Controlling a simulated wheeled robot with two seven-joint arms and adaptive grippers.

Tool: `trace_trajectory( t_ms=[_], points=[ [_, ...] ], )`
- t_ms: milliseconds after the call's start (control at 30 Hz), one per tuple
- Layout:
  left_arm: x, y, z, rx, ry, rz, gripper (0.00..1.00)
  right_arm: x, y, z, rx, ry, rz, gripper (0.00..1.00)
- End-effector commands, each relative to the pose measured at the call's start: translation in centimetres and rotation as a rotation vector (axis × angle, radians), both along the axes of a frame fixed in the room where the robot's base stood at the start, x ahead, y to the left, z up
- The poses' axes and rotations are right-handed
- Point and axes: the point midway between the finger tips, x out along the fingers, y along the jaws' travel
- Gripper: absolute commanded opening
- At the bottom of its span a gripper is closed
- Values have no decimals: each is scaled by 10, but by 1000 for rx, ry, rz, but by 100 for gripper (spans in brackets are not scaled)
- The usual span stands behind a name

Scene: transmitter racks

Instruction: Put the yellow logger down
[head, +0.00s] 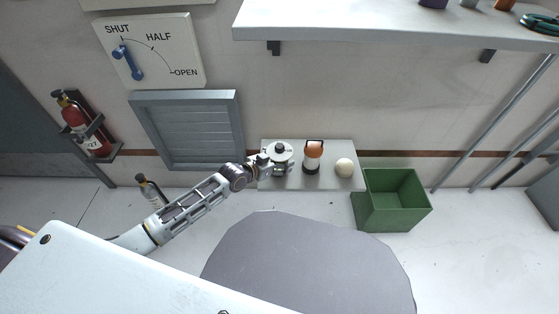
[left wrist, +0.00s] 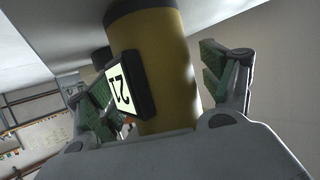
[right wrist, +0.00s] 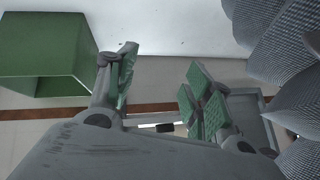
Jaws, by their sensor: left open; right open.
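The yellow logger (left wrist: 165,70) is a yellow cylinder with a dark end band and a black-framed number plate. In the left wrist view it stands between the spread green pads of my left gripper (left wrist: 170,95), its dark end against a pale surface. In the head view my left gripper (head: 272,162) is at the left end of a small grey shelf (head: 328,181). A round grey top with a black knob shows there; no yellow side is visible. My right gripper (right wrist: 160,90) is open and empty in the right wrist view, and out of the head view.
An orange-topped item (head: 313,152) and a cream ball (head: 344,168) stand on the shelf right of my left gripper. A green bin (head: 368,212) stands on the floor to the right. A grey round-edged surface (head: 305,260) lies in front. A higher shelf (head: 390,32) overhangs.

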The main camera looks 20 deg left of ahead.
Motion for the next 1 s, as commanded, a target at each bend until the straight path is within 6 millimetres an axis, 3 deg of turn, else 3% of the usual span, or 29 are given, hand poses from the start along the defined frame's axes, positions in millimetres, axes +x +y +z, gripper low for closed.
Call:
trace_trajectory(
  t_ms=[567, 1000],
  points=[
    [-37, 20, 17, 2, 2, 0, 80, -7, -4, 17, -27, 37, -2, 51],
    [-68, 38, 32, 1, 3, 0, 80, -5, -8, 50, -71, 72, 22, 51]
  ],
)
